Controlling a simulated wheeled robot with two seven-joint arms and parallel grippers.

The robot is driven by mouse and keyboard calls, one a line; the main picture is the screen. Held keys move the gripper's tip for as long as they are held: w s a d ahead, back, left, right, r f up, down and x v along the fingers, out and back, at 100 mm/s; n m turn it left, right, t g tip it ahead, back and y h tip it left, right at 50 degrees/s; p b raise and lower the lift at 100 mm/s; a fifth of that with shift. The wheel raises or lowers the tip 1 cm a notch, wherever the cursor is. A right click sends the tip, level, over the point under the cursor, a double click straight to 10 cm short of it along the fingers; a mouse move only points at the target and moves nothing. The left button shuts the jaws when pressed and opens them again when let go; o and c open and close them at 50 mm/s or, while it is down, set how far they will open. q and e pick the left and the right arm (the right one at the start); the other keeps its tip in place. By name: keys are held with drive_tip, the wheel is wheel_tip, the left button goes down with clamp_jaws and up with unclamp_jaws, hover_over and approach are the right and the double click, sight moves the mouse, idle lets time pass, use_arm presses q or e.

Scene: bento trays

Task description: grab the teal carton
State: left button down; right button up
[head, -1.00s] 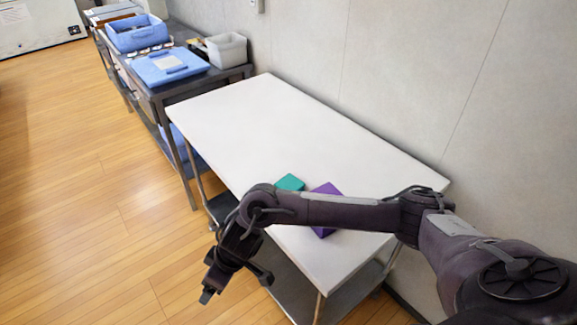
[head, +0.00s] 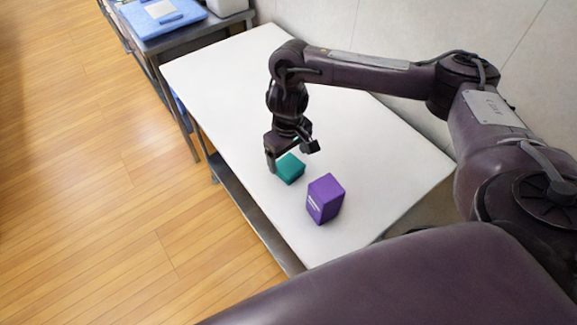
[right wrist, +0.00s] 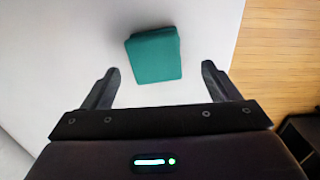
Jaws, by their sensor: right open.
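The teal carton (head: 290,169) stands on the white table, near its left edge in the head view. My right gripper (head: 291,160) is open above and just behind it, with one finger to each side in the picture. In the right wrist view the teal carton (right wrist: 154,55) lies ahead of the two spread fingers (right wrist: 157,80), between their lines and apart from both. Nothing is held. My left gripper is not in view.
A purple box (head: 325,198) stands on the white table (head: 215,75), close to the right of the teal carton. The rest of the tabletop is clear. A wall runs behind the table. A side table with a blue lid (head: 160,15) stands at the back left.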

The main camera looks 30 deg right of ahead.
sight(289, 164)
drive_tip(key=f, duration=0.3)
drive_tip(key=f+p, duration=0.1)
drive_tip(key=f, duration=0.1)
drive_tip(key=shift+w+d+f, duration=0.1)
drive_tip(key=shift+w+d, duration=0.25)
drive_tip(key=shift+d, duration=0.05)
drive_tip(key=shift+s+a, duration=0.2)
drive_tip(key=shift+a, duration=0.05)
drive_tip(key=shift+w+d, duration=0.1)
drive_tip(key=c, duration=1.1)
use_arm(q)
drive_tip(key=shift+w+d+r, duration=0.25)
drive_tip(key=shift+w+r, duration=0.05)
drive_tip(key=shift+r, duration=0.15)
use_arm(e)
drive_tip(key=shift+o, duration=0.2)
